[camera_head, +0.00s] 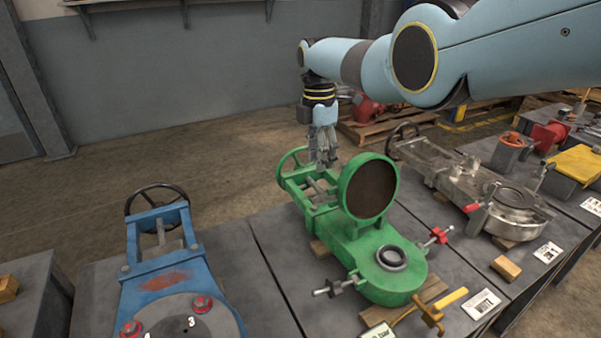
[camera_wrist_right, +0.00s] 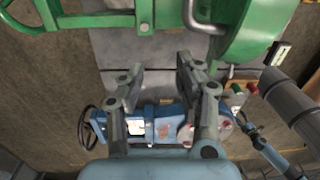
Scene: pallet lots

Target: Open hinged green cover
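The green valve body (camera_head: 368,262) lies on the dark table in the middle of the head view. Its round green cover (camera_head: 372,188) stands upright at the hinge, with its dark brown inner face showing, and the ring opening (camera_head: 391,257) is uncovered. My right gripper (camera_head: 325,160) points down behind and to the left of the cover. In the wrist view the fingers of my right gripper (camera_wrist_right: 156,68) are apart with nothing between them. The cover (camera_wrist_right: 245,35) shows at upper right there, beyond the fingertips, with a bent grey handle (camera_wrist_right: 205,22).
A blue valve (camera_head: 165,275) stands at left and a grey metal valve (camera_head: 490,195) at right. A green handwheel (camera_head: 292,165) sits close to my right gripper. A yellow-handled tool (camera_head: 440,305) and a wooden block (camera_head: 506,268) lie at the front.

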